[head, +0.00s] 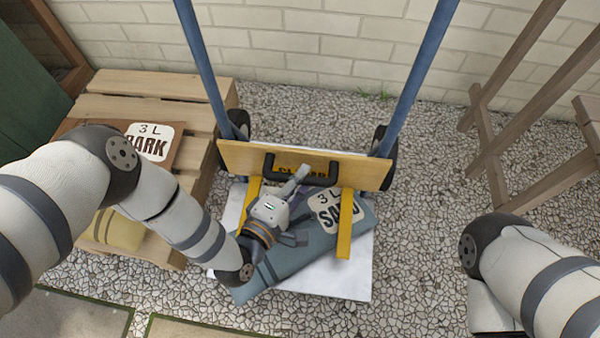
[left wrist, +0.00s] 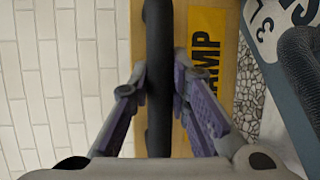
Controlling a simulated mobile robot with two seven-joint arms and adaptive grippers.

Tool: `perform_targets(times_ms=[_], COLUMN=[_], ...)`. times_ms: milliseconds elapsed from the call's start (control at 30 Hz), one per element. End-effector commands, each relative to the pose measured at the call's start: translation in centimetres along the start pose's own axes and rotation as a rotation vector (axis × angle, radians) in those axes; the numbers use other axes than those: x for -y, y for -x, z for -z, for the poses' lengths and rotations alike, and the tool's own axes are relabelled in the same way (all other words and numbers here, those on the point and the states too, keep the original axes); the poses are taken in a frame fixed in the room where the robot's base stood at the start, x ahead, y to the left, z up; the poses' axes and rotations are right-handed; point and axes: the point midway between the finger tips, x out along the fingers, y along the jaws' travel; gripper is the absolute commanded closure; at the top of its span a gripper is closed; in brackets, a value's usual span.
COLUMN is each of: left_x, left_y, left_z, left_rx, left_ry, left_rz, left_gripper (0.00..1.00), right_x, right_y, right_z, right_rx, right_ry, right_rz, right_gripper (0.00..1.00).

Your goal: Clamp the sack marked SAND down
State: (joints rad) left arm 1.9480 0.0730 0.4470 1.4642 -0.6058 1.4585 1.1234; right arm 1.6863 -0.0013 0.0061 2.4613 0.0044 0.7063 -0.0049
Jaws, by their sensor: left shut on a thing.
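The blue-grey sack marked SAND (head: 312,245) lies slantwise on the white platform (head: 352,285) of a cart. A wooden clamp board (head: 228,155) spans the cart's blue posts behind it, with a black handle (head: 269,170) and a partly hidden yellow label. Two yellow bars (head: 344,230) reach from the board over the sack; I cannot tell whether they press on it. My left gripper (head: 300,178) is shut on the handle, which also shows between its fingers in the left wrist view (left wrist: 158,60). The left arm hides part of the sack. My right gripper is not in view.
A pallet-wood bench (head: 150,85) at left holds a brown sack marked BARK (head: 150,142). A yellow sack (head: 118,230) is partly hidden behind my left arm. A brick wall (head: 330,45) closes the back. A wooden frame (head: 490,130) stands right; gravel (head: 425,190) lies open between.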

Motion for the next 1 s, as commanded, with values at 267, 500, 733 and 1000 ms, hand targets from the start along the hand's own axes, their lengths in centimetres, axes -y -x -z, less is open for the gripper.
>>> perform_targets(times_ms=[267,500,733,1000], left_x=[0.8,0.6,0.6,0.5], left_y=[0.2,0.1,2.9,9.9], left_z=[0.0,0.0,0.0,0.0], left_rx=[-0.001,0.0,-0.001,-0.001], left_ry=[0.002,0.001,0.003,0.003], left_rz=[0.025,0.019,0.021,0.022], left_gripper=[0.67,0.62,0.62,0.62], right_x=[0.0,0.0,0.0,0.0], right_y=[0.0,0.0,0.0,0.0], right_z=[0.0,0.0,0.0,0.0], right_rx=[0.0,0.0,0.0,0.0], right_ry=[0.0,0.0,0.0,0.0], right_rz=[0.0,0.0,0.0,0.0], right_gripper=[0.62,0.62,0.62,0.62])
